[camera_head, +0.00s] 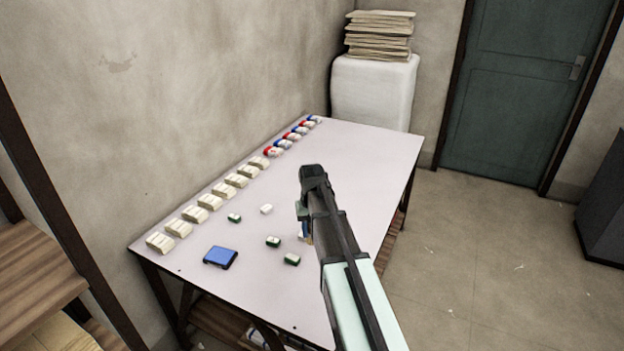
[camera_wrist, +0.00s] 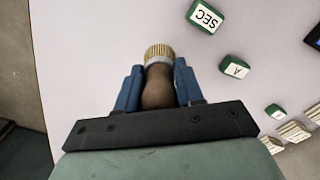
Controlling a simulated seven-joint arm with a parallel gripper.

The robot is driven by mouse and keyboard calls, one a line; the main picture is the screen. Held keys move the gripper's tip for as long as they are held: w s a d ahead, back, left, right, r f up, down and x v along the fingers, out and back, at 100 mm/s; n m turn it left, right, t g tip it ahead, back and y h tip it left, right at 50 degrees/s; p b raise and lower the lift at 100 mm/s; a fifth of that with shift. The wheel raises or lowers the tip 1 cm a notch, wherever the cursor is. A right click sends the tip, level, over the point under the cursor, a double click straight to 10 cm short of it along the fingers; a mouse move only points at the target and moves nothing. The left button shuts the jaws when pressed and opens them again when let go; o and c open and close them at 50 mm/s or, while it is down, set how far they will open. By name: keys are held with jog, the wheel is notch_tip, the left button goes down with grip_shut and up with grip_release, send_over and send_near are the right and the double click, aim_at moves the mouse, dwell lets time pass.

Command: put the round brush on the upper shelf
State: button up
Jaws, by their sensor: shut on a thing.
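The round brush (camera_wrist: 158,78) shows in the wrist view between the two blue fingers of my gripper (camera_wrist: 159,85). It has a brown rounded handle, a pale collar and a yellowish ridged end pointing away from the wrist. My gripper is shut on the brush's handle, over the white table. In the head view my arm and gripper (camera_head: 304,225) hide nearly all of the brush. A wooden shelf unit (camera_head: 35,265) stands at the left edge of the head view, with a higher board and a lower one; I cannot tell which is the upper shelf.
Stacked papers (camera_head: 380,35) stand behind.

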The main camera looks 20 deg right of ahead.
jog(key=w+d+r+n, duration=0.15)
jog(key=w+d, duration=0.25)
jog(key=w, duration=0.8)
jog(key=w+d+r, duration=0.2)
jog(key=w+d, duration=0.1)
jog(key=w, duration=0.8)
jog(key=w+d+r, duration=0.1)
jog(key=w+d, duration=0.3)
jog(key=w, duration=0.8)
jog(key=shift+s+f, duration=0.2)
jog(key=shift+f, duration=4.4)
jog(key=shift+f, duration=0.1)
jog(key=o, duration=1)
jog(key=shift+o, duration=0.2)
notch_tip(320, 180, up, 12)
